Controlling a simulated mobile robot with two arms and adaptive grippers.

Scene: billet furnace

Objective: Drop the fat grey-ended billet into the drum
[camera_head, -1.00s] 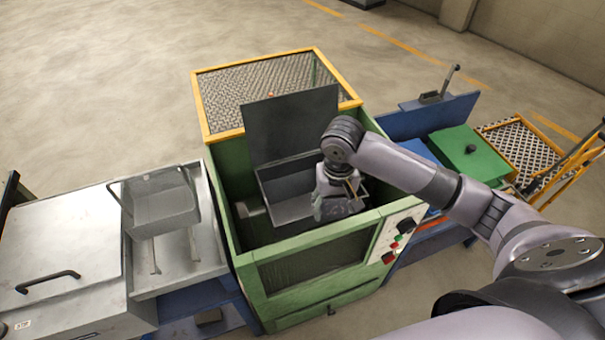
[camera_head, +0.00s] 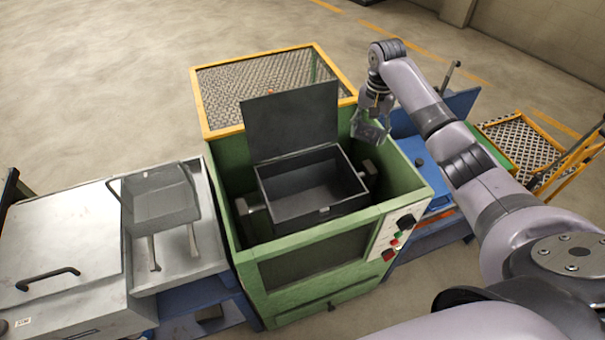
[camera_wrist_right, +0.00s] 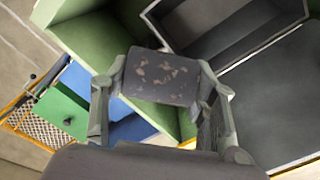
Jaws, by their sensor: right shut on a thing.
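My right gripper (camera_head: 371,128) is above the right rear edge of the green machine, to the right of the drum. It is shut on the billet (camera_wrist_right: 160,78), whose dark grey end with brownish worn patches shows between the fingers in the right wrist view. The rest of the billet is hidden. The drum (camera_head: 312,205) is a dark box inside the green machine, with its lid (camera_head: 292,125) standing open at the back. The inside that shows looks empty. In the right wrist view the drum (camera_wrist_right: 215,25) lies beyond the billet. My left gripper is not in view.
The green housing (camera_head: 300,238) walls surround the drum. A yellow-framed mesh (camera_head: 265,85) is behind the lid. A blue bench with a green box is at right. Open floor lies behind.

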